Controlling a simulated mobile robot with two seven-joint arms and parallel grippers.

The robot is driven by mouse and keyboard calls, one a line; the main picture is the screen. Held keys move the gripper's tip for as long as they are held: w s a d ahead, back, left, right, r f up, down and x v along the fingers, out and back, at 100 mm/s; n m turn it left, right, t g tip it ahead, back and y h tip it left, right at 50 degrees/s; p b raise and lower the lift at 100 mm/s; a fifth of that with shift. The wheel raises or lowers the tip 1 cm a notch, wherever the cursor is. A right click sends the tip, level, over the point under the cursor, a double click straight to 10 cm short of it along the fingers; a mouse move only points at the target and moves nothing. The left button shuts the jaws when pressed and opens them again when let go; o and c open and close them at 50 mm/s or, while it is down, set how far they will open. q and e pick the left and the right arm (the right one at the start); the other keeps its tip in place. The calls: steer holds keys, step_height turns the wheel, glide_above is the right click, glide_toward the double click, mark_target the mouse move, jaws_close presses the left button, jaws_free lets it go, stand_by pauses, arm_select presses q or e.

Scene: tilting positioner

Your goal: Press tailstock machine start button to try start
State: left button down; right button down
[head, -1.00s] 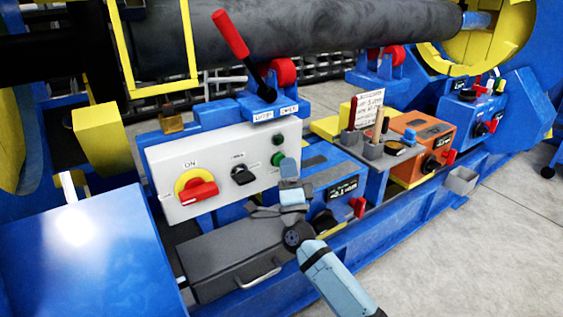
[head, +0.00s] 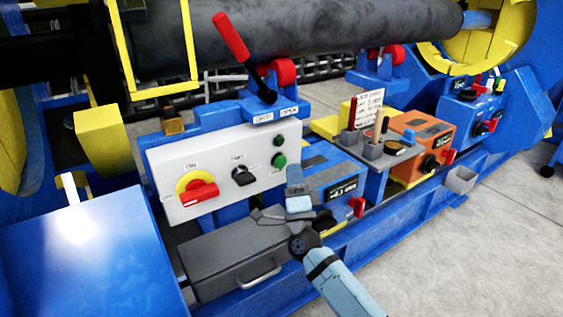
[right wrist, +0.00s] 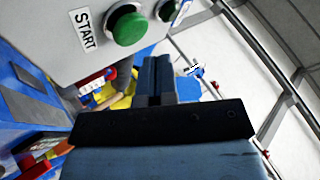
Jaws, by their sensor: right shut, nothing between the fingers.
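The grey control panel (head: 225,160) stands upright on the blue machine. Its green button (head: 279,160) is at the lower right of the panel. In the right wrist view, a green button (right wrist: 128,25) sits beside a START label (right wrist: 86,28). My right gripper (head: 294,170) is shut and empty, just right of and below the green button in the head view. In the right wrist view, its closed fingers (right wrist: 153,68) point toward the panel's edge beside the button, with a visible gap to the button. My left gripper is not in view.
The panel also bears a red rotary switch (head: 200,193) on yellow, a black knob (head: 242,176) and a darker button (head: 279,141). A grey toolbox (head: 225,262) lies below. A blue box (head: 332,180) and a tool tray (head: 375,150) stand to the right.

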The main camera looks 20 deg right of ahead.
steer(key=s, duration=0.1)
steer(key=s+p, duration=0.1)
steer(key=s, duration=0.2)
steer(key=shift+s+d, duration=0.15)
steer(key=shift+d, duration=0.15)
stand_by(0.6)
